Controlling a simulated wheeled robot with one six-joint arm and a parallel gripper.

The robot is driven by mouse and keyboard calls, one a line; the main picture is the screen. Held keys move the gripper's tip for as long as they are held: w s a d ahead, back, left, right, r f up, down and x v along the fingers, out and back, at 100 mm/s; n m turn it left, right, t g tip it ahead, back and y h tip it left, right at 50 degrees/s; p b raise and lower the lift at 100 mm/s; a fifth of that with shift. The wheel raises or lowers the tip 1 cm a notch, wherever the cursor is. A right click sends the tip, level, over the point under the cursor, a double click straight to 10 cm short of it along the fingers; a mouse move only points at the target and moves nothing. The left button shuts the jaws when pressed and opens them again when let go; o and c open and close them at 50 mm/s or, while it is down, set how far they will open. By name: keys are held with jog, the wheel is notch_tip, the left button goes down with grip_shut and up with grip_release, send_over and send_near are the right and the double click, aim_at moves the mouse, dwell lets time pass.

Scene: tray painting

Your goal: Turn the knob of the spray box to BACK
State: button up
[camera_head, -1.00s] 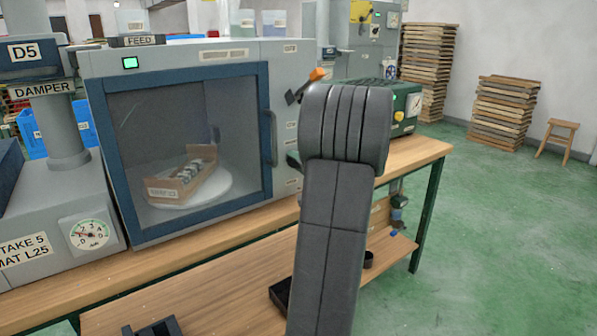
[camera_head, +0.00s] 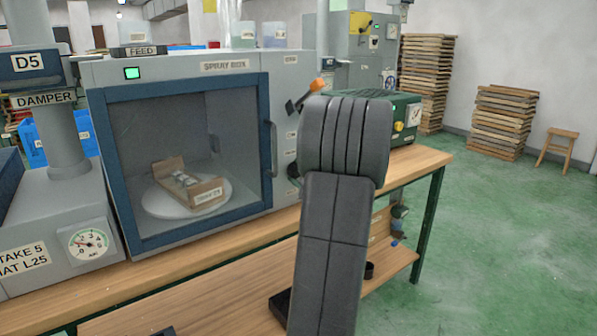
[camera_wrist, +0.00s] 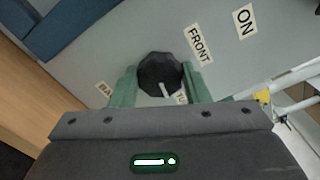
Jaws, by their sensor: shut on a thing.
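The spray box (camera_head: 222,66) stands on the bench in the head view, its window closed. Its black faceted knob (camera_wrist: 157,66) shows in the wrist view, on the grey side panel. My gripper (camera_wrist: 160,78) is shut on the knob, with one green finger on each side. The knob's white pointer points to the lower right, at a label (camera_wrist: 181,98) that starts with TO and is partly hidden by a finger. The FRONT label (camera_wrist: 199,45) is at the upper right. A partly covered label (camera_wrist: 104,89) starting with BA is at the lower left.
Inside the box, a cardboard tray (camera_head: 205,191) with small pieces sits on a white turntable (camera_head: 160,205). An orange-tipped lever (camera_head: 316,85) sticks out above my arm. A green machine (camera_head: 405,112) stands behind on the bench. An ON label (camera_wrist: 244,20) is farther right.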

jog(key=shift+d+m+p, duration=0.15)
jog(key=shift+m+p, duration=5.05)
jog(key=shift+m, duration=2.6)
jog(key=o, duration=1)
jog(key=v, duration=1.3)
jog(key=shift+s+d, duration=0.25)
jog(key=shift+s, duration=0.05)
